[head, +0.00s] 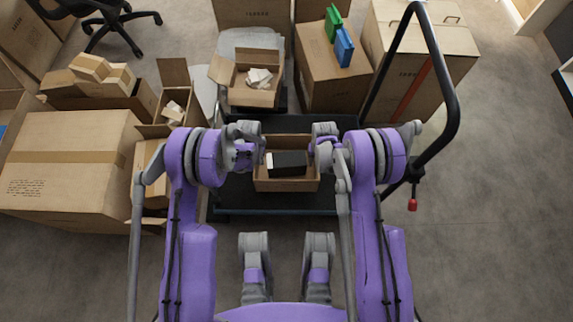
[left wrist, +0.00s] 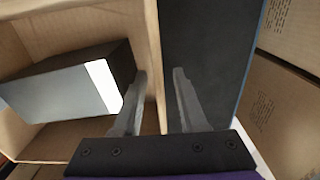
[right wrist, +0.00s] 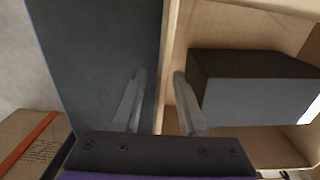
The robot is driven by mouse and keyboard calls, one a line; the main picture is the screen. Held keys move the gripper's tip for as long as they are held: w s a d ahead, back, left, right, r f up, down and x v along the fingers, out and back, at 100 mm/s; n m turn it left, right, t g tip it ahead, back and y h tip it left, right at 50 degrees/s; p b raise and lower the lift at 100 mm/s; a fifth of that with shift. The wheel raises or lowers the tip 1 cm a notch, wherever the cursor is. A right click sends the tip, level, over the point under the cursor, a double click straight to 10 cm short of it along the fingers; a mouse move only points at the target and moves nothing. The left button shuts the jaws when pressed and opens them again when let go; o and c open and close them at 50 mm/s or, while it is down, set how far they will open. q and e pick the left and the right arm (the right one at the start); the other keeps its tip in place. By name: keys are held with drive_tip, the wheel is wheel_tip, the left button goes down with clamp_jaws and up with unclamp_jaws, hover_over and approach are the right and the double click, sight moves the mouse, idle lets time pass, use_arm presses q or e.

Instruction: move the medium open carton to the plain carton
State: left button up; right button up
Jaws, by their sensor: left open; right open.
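An open carton (head: 287,184), apparently the medium one, stands on the dark platform of a cart (head: 268,123) with a black box (head: 290,158) inside. My left gripper (head: 259,158) is at its left wall, open. In the left wrist view its fingers (left wrist: 157,75) straddle the wall's rim (left wrist: 153,65), one inside and one outside, with a gap around it. My right gripper (head: 316,156) is open at the right wall. In the right wrist view its fingers (right wrist: 160,75) straddle that rim (right wrist: 169,60) likewise. I cannot tell which carton is the plain one.
A smaller open carton (head: 253,95) with white paper stands behind. A tall carton (head: 330,88) bears green and blue items (head: 340,40). A large taped carton (head: 65,160) is at left. The cart's black handle (head: 440,80) rises at right. Floor is clear at far right.

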use_arm(q)
drive_tip(key=shift+f, duration=0.75)
use_arm(e)
drive_tip(key=shift+f, duration=0.7)
use_arm(q)
drive_tip(key=shift+c, duration=0.3)
use_arm(e)
drive_tip(key=shift+c, duration=0.3)
use_arm(q)
clamp_jaws()
use_arm(e)
clamp_jaws()
